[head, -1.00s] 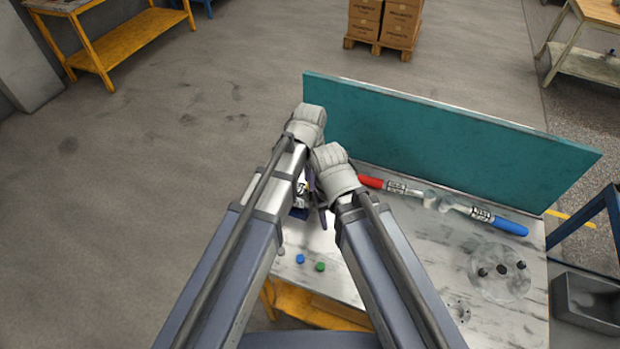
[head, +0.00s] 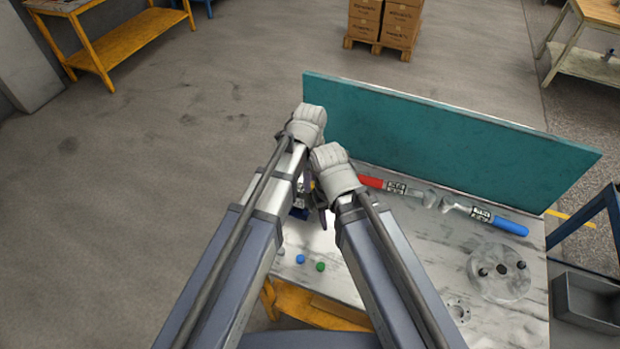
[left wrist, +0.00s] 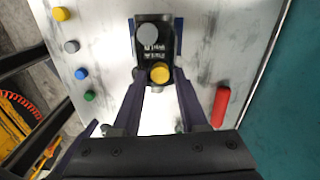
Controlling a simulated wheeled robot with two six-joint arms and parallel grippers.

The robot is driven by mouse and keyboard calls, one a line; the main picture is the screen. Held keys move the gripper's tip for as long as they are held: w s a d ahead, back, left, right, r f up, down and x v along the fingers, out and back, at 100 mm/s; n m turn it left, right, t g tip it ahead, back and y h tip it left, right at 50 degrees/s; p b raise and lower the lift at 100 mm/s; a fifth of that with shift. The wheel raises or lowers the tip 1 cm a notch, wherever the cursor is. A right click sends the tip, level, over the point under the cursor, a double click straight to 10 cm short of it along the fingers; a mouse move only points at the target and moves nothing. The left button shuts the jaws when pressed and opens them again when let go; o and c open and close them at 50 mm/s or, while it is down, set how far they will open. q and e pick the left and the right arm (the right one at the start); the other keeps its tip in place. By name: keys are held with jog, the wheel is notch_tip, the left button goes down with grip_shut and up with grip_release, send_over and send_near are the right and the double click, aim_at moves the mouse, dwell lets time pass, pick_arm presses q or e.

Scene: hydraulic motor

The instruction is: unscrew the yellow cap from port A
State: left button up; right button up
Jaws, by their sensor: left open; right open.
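In the left wrist view a yellow cap (left wrist: 160,72) sits on the near end of a dark motor block (left wrist: 152,47), beside a round silver part (left wrist: 147,32). My left gripper (left wrist: 161,80) is open, with one fingertip on each side of this cap. I cannot tell whether the fingers touch it. The port label is too small to read. In the head view my arms hide most of the motor and the left gripper. My right gripper (head: 319,204) shows only partly there, close beside the left one; it is open.
A second yellow cap (left wrist: 61,14) lies loose on the table with grey, blue (head: 300,259) and green (head: 320,266) caps. A red-handled tool (head: 371,182) and a blue-handled tool (head: 509,227) lie before the teal panel (head: 430,135). A round plate (head: 500,287) is at right.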

pick_arm(q)
jog(key=m, duration=0.2)
jog(key=shift+m, duration=0.4)
grip_shut()
dwell(0.3)
dwell(0.4)
jog(key=n, duration=0.3)
jog(key=shift+r+p, duration=2.1)
jog(key=shift+r, duration=0.05)
